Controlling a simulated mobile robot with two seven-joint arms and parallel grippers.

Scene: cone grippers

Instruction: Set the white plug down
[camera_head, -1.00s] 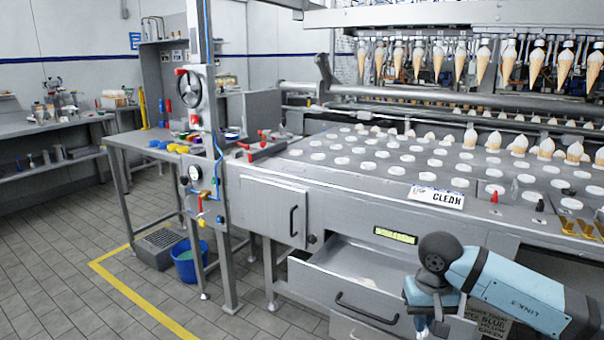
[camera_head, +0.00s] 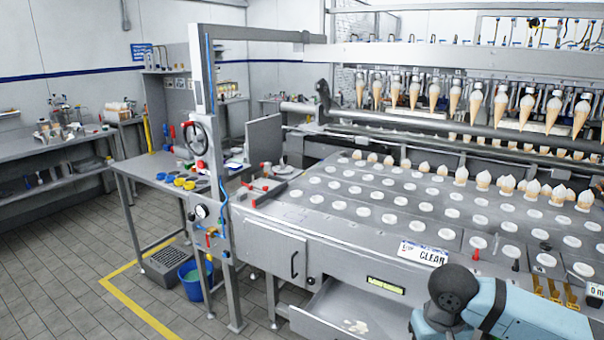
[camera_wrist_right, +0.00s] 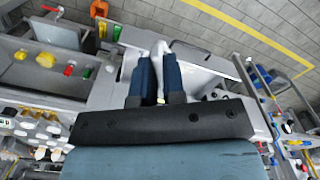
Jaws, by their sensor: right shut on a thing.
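My right gripper (camera_wrist_right: 157,66) shows in the right wrist view as two dark blue fingers. It is shut on a small white piece, seemingly the white plug (camera_wrist_right: 160,49), which shows between and just past the fingertips. The fingers hide part of it, so its full shape cannot be told. In the head view only my right arm shows at the bottom right, in front of the machine; its gripper is below the picture. My left gripper is in neither current view.
An open drawer (camera_head: 318,318) with pale bits inside is left of my right arm. The machine's deck (camera_head: 300,203) carries rows of white discs and several cones. A "CLEAN" sign (camera_head: 423,253) stands on its front edge. A blue bucket (camera_head: 194,284) is on the floor.

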